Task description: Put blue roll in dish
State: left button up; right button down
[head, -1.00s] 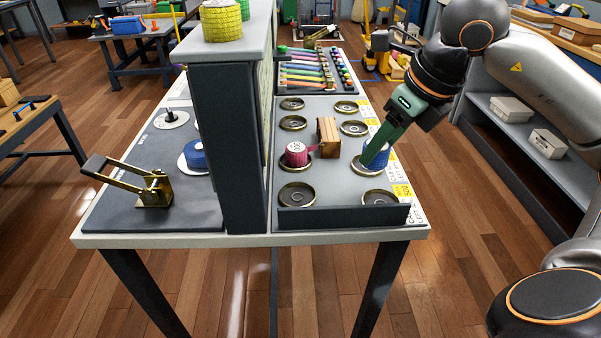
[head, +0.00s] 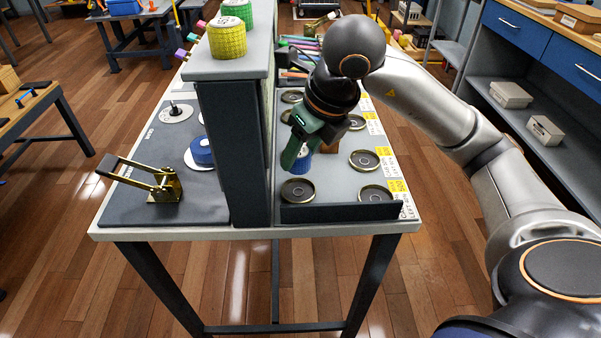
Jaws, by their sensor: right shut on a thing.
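My right gripper (head: 292,158) is shut on a blue roll (head: 304,164), which is partly hidden by the green fingers. The roll is over the left column of dishes, just behind the front-left dish (head: 298,190); its height above the board is hard to tell. The front-left dish, the front-right dish (head: 374,194) and the right-column dish behind it (head: 364,160) are empty. The pink roll's place is behind my gripper and the blue roll, so I cannot make it out. My left gripper is not in view.
The dark upright wall (head: 235,150) stands close to the left of my gripper, with yellow and green rolls on top. A low dark lip (head: 340,212) runs along the board's front. A brass lever clamp (head: 160,182) stands at left.

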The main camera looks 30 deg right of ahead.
aim_at(308, 170)
jog(key=f, duration=0.3)
jog(key=f+b, duration=0.1)
jog(key=f, duration=0.1)
jog(key=shift+s+d+f, duration=0.1)
jog(key=shift+d+f, duration=0.1)
jog(key=shift+f, duration=0.2)
jog(key=shift+a+f, duration=0.2)
jog(key=shift+f, duration=0.15)
jog(key=c, duration=0.8)
grip_release()
jog(key=shift+f, duration=0.1)
jog(key=o, duration=0.5)
